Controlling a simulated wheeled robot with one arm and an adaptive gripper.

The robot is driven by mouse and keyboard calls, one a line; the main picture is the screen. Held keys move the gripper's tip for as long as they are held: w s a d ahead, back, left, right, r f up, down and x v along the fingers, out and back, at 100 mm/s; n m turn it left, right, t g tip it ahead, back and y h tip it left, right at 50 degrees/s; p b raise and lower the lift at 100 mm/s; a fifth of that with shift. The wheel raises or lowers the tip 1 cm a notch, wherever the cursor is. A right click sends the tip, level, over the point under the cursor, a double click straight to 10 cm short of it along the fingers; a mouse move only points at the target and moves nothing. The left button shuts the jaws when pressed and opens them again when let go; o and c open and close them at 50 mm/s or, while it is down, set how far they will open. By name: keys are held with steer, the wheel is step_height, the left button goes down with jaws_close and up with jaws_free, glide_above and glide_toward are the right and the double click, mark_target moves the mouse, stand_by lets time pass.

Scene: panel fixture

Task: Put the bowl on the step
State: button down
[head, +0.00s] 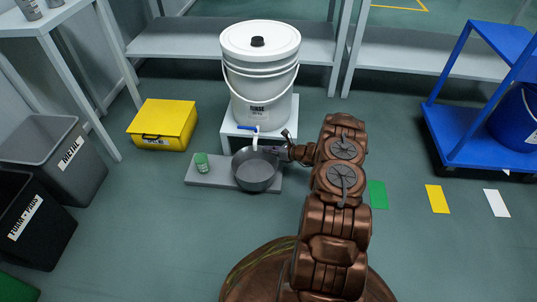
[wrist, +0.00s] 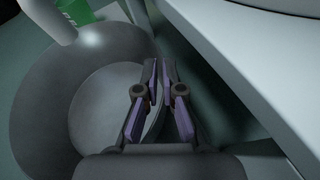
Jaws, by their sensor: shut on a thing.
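A dark grey bowl (head: 254,172) is at the right part of the low grey step (head: 212,174), under the white spout of the bucket. I cannot tell whether its base touches the step. My gripper (head: 284,152) reaches in from the right and is shut on the bowl's rim. In the wrist view, the gripper fingers (wrist: 158,100) pinch the near wall of the bowl (wrist: 40,125). The bowl looks empty inside. My gripper's tips are hard to see in the head view.
A white bucket (head: 262,85) stands on a white stand (head: 282,130) just behind the bowl. A yellow box (head: 163,124), grey bin (head: 62,158) and blue cart (head: 470,138) stand around.

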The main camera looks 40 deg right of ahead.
steer(key=shift+f, duration=0.7)
steer(key=c, duration=1.3)
jaws_free()
steer(key=shift+r, duration=0.1)
